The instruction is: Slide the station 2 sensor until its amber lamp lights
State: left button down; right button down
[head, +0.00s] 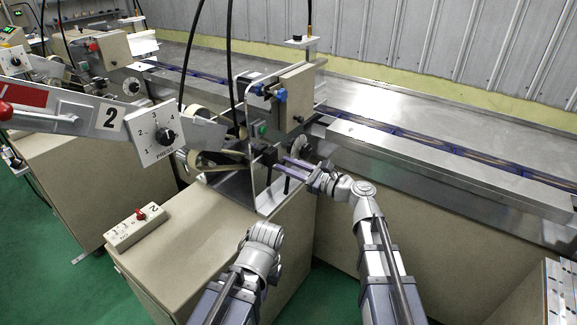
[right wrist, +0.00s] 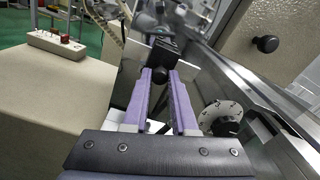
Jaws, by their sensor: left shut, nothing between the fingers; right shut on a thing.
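The station 2 sensor is a small black block (head: 264,155) low on the front of the station 2 machine. In the right wrist view the black block (right wrist: 163,49) has a round black knob (right wrist: 157,76) below it. My right gripper (head: 284,164) reaches in from the right, its purple fingers (right wrist: 166,80) shut on this knob. I cannot make out a lit amber lamp on the sensor. My left gripper (head: 264,236) is shut and empty above the beige cabinet, apart from the sensor; its fingertips are mostly hidden.
A switch box (head: 136,228) lies on the cabinet (head: 190,232). A numbered dial (right wrist: 220,116) is close right of my right fingers. A metal conveyor (head: 430,150) runs behind.

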jog(key=shift+w+d, duration=0.25)
jog(key=shift+w, duration=0.2)
jog(key=c, duration=0.7)
grip_release()
jog(key=shift+s, duration=0.1)
jog(key=v, duration=0.8)
jog(key=shift+a, duration=0.1)
